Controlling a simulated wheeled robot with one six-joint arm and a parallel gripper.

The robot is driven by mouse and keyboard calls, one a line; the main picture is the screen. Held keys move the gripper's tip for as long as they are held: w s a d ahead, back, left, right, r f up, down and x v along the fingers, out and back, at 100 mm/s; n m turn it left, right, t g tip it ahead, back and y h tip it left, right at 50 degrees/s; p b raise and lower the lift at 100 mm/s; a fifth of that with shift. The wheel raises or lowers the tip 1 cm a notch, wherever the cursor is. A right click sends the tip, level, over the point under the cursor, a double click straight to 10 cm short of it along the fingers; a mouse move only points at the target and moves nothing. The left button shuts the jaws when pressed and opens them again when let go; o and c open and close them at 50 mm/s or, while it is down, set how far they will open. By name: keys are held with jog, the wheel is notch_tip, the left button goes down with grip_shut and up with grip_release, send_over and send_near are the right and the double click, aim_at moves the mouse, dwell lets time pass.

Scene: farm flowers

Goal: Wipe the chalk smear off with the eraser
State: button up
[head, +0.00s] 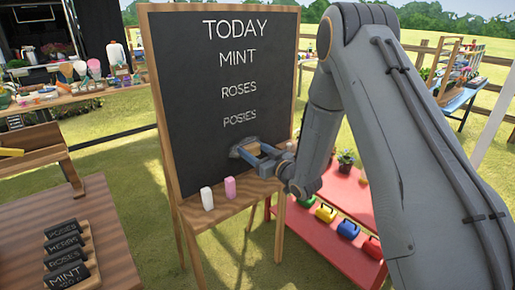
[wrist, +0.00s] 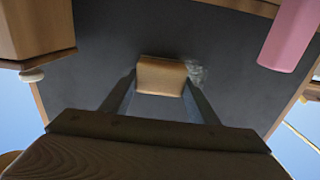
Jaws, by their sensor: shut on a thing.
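The chalkboard (head: 180,95) stands on a wooden easel and reads TODAY, MINT, ROSES, POSIES in white. My gripper (head: 253,154) is at the lower right of the board face, below the word POSIES. In the wrist view its two fingers are shut on the eraser (wrist: 162,74), a tan block, at its two sides. The eraser is up at the dark board; I cannot tell whether it touches. A pale chalk smear (wrist: 197,74) shows on the board just right of the eraser in the wrist view. The eraser covers any part of the smear behind it.
A white chalk (head: 207,198) and a pink chalk (head: 230,187) stand on the easel ledge (head: 225,207), below and left of my gripper. A red shelf (head: 318,228) with coloured watering cans is behind at right. A wooden table (head: 120,230) with name signs is at left.

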aim_at(260, 138)
jog(key=shift+s+a+p, duration=0.15)
jog(key=shift+s+a, duration=0.5)
jog(key=shift+a, duration=0.4)
jog(key=shift+s+a+p, duration=0.15)
jog(key=shift+s+a, duration=0.5)
jog(key=shift+a, duration=0.35)
jog(key=shift+s+a+p, duration=0.15)
jog(key=shift+s+a, duration=0.5)
jog(key=shift+a, duration=0.4)
jog(key=shift+s+a+r, duration=0.1)
jog(key=shift+r, duration=0.35)
jog(key=shift+w+d+f, duration=0.1)
jog(key=shift+w+d, duration=0.4)
jog(key=shift+d, duration=0.35)
jog(key=shift+w+d, duration=0.45)
jog(key=shift+d, duration=0.4)
jog(key=shift+w+d+b, duration=0.55)
jog(key=shift+w+d, duration=0.45)
jog(key=shift+d, duration=0.45)
jog(key=shift+w+d+b, duration=0.55)
jog(key=shift+w+d, duration=0.5)
jog(key=shift+d, duration=0.35)
jog(key=shift+w+d+b, duration=0.55)
jog(key=shift+w+d, duration=0.45)
jog(key=shift+d, duration=0.45)
